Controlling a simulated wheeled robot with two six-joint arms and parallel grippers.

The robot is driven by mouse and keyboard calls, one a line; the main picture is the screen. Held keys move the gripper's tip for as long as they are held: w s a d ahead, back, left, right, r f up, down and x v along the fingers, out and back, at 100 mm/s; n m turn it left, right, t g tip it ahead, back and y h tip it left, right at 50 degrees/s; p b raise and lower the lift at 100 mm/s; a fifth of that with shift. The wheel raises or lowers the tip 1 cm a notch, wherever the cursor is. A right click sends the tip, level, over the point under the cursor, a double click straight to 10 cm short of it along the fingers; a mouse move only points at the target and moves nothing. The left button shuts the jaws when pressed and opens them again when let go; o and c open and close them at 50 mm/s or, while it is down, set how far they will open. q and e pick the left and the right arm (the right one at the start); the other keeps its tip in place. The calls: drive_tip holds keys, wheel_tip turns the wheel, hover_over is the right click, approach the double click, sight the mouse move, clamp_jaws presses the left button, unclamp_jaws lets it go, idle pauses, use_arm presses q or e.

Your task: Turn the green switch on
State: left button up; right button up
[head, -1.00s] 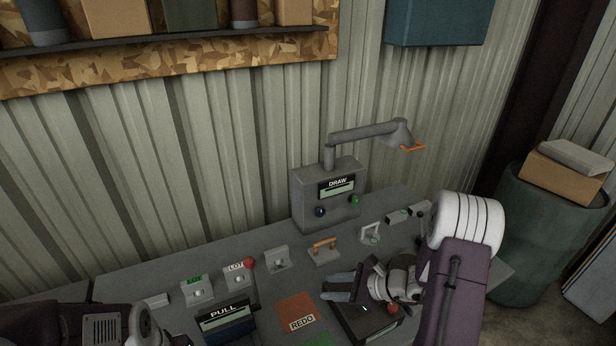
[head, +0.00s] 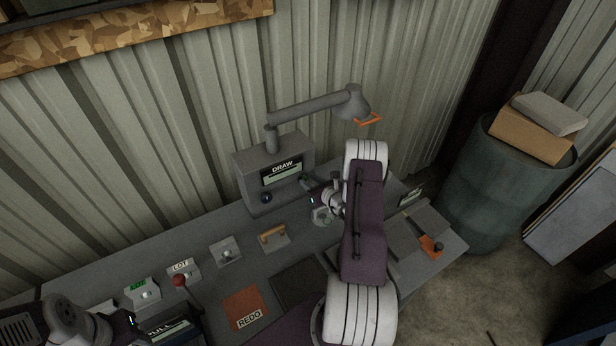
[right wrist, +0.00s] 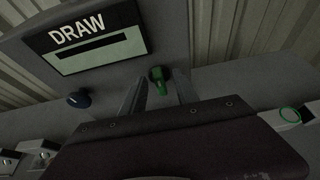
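The green switch (right wrist: 158,78) is a small green knob with a short stub on the front of the grey DRAW box (head: 250,170). In the head view it is hidden by my right gripper (head: 307,184), which points at the right side of that box. In the right wrist view the two fingers of my right gripper (right wrist: 160,95) are apart, one on each side of the green switch. I see no clear contact. My left gripper (head: 135,323) is low at the left edge of the head view, and its fingers are unclear.
A dark blue knob (head: 266,197) is on the same box, left of the green switch. A grey lamp arm (head: 310,106) stands on top. The bench carries a wooden handle (head: 273,237), a red-balled lever (head: 180,281) and an orange REDO pad (head: 245,306). A drum (head: 490,180) stands at right.

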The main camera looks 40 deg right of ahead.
drive_tip(key=shift+x, duration=1)
drive_tip(key=shift+s+a+r, duration=0.15)
drive_tip(key=shift+a+r, duration=0.15)
drive_tip(key=shift+a, duration=0.05)
drive_tip(key=shift+d+f, duration=0.1)
drive_tip(key=shift+d, duration=0.15)
clamp_jaws()
use_arm(q)
drive_tip(key=shift+a+r, duration=0.2)
drive_tip(key=shift+f, duration=0.15)
